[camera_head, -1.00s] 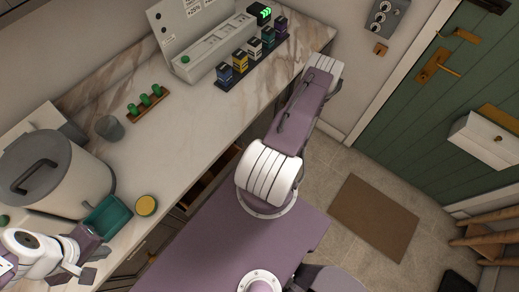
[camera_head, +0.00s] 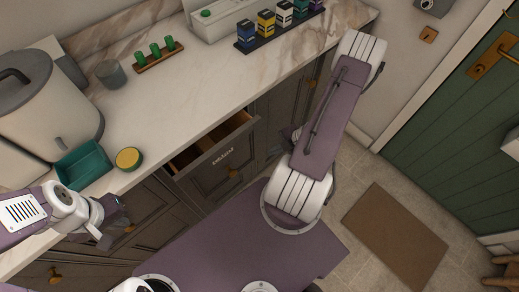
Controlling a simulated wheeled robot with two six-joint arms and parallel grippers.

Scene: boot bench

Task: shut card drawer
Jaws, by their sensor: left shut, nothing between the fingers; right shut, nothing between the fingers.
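A dark wooden drawer (camera_head: 208,162) stands partly open under the counter, in the middle of the head view. Its front carries a small pale label, too small to read, and a brass knob (camera_head: 233,173). The visible inside is brown wood; I see no cards. My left gripper (camera_head: 118,222) is shut and empty at the lower left, left of the drawer and apart from it. My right arm is right of the drawer. A small grey part that looks like my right gripper (camera_head: 291,133) shows beside that arm, mostly hidden, right of the drawer front.
The marble counter (camera_head: 190,95) holds a large pot (camera_head: 45,105), a teal bin (camera_head: 83,167), a yellow-topped round tin (camera_head: 129,159), a grey cup (camera_head: 110,74) and a rack of coloured boxes (camera_head: 265,25). A brown mat (camera_head: 395,235) lies on the floor before a green door (camera_head: 460,115).

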